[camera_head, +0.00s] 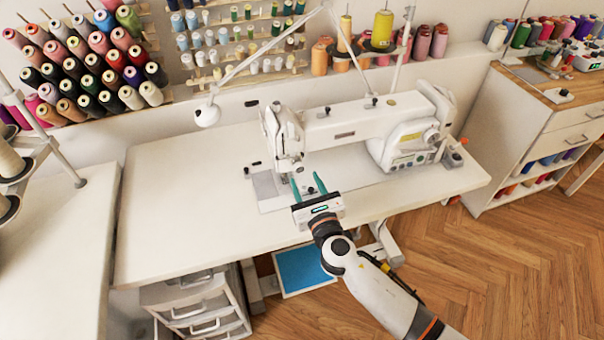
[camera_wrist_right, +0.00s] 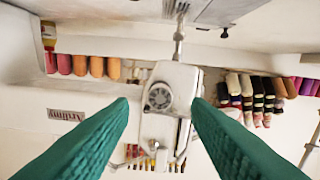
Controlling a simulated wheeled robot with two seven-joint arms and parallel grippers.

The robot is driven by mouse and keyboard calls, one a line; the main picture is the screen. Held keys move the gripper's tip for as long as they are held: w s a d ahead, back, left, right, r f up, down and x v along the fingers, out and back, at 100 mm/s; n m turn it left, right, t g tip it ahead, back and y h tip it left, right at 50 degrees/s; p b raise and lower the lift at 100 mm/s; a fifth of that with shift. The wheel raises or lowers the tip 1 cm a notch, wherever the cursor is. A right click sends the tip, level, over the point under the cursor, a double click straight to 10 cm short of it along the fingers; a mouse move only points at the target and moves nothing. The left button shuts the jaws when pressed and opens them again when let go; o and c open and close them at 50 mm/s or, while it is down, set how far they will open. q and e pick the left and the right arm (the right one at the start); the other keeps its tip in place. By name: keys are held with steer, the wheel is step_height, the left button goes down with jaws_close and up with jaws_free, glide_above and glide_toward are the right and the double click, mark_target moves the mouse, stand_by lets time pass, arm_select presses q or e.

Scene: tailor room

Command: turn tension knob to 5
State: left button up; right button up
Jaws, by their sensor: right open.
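The white sewing machine (camera_head: 350,125) stands on its white table in the head view. In the wrist view a round grey dial, apparently the tension knob (camera_wrist_right: 158,96), sits on the machine's white head (camera_wrist_right: 175,75). The dial's numbers are too small to read. My right gripper (camera_head: 307,181) is open and empty in front of the machine's head, with its two green fingers pointing toward it. In the wrist view the right gripper's fingers (camera_wrist_right: 160,103) stand apart on either side of the dial, nearer the camera and not visibly touching it. My left gripper is not in view.
The sewing table (camera_head: 190,215) is clear left of the machine. A lamp arm (camera_head: 265,55) reaches over the table behind the machine. Thread spools (camera_head: 90,60) fill the wall rack at the back left. A drawer unit (camera_head: 200,305) stands under the table.

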mark_target(300, 170)
steer(key=shift+x, duration=1.85)
jaws_close()
steer(key=shift+m+b, duration=0.35)
steer(key=shift+m, duration=0.05)
